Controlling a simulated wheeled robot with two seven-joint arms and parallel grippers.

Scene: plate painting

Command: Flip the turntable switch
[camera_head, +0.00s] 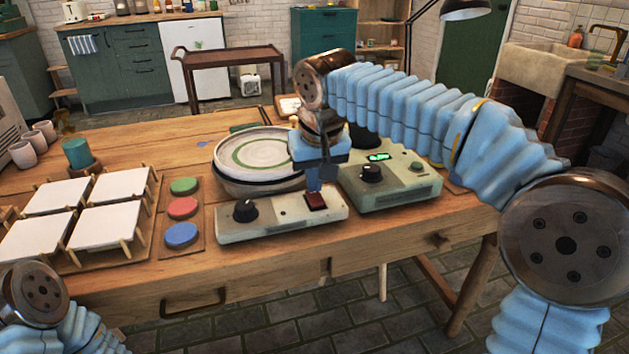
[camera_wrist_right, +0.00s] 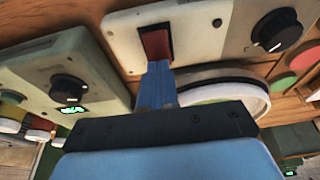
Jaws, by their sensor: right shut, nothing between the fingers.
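The turntable switch is a red rocker (camera_head: 316,201) on the right part of a pale control box (camera_head: 280,222), which also has a black knob (camera_head: 244,211). The box sits in front of the round turntable, which carries a white plate with a green ring (camera_head: 240,152). My right gripper (camera_head: 314,186) is shut and empty, pointing down right at the red switch. In the right wrist view the blue fingertips (camera_wrist_right: 157,78) end at the edge of the red switch (camera_wrist_right: 156,44). I cannot tell whether they touch it. My left gripper is out of view.
A second green-grey box (camera_head: 392,192) with a knob and a green display stands close on the right. Red, green and blue paint pots (camera_head: 181,208) and white square tiles (camera_head: 55,196) lie left. The bare wood front edge is clear.

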